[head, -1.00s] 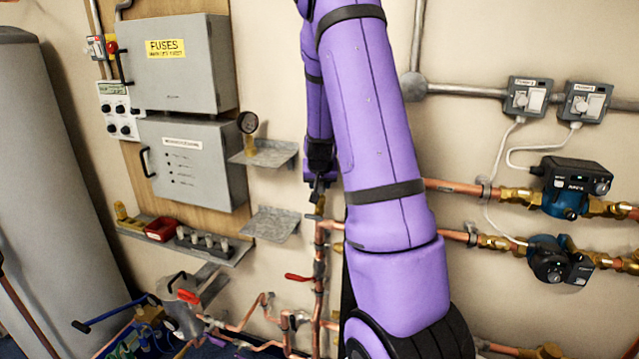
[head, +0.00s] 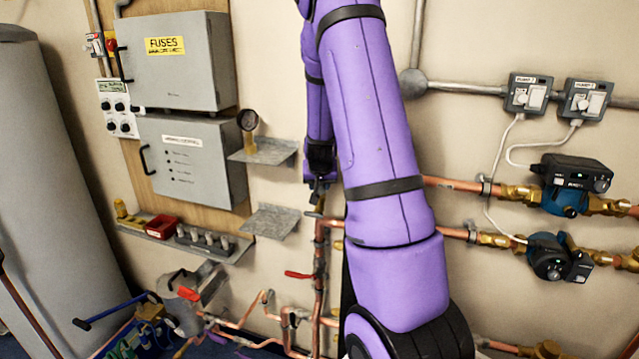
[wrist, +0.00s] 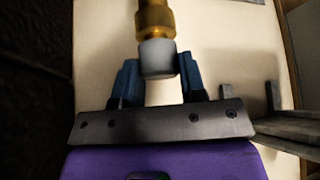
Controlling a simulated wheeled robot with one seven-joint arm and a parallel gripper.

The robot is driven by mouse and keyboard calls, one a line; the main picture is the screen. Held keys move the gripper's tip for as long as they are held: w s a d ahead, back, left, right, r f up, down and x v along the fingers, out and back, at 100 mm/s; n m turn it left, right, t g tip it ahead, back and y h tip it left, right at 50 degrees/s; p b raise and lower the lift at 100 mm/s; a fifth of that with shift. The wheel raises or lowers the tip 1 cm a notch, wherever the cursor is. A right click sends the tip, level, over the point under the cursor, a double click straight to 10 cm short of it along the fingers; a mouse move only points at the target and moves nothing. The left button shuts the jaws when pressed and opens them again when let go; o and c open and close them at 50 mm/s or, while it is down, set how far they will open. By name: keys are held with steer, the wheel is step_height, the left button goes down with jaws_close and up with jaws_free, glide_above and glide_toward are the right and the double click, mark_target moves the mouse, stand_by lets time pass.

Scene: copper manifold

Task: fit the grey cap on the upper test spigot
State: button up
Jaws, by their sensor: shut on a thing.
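The grey cap (wrist: 158,60) sits between my gripper's two blue fingers in the wrist view. My gripper (wrist: 159,68) is shut on it. The cap's far end meets a brass spigot (wrist: 153,18), roughly in line with it; I cannot tell how far the cap is over it. In the head view my gripper (head: 318,188) is at the top of the copper manifold (head: 320,262), just above a small brass part (head: 320,208). The cap cannot be made out there, and my purple arm covers part of the pipework.
Two metal shelves (head: 270,222) (head: 268,152) jut from the wall left of my gripper, the upper one with a gauge (head: 247,121). A lower ledge holds a red tray (head: 161,228) and several grey pieces (head: 205,240). Red-handled valves and pumps (head: 568,190) line the pipes.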

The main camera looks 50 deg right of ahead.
steer(key=shift+f, duration=0.35)
steer(key=o, duration=1)
steer(key=shift+r, duration=0.15)
steer(key=shift+v, duration=5.25)
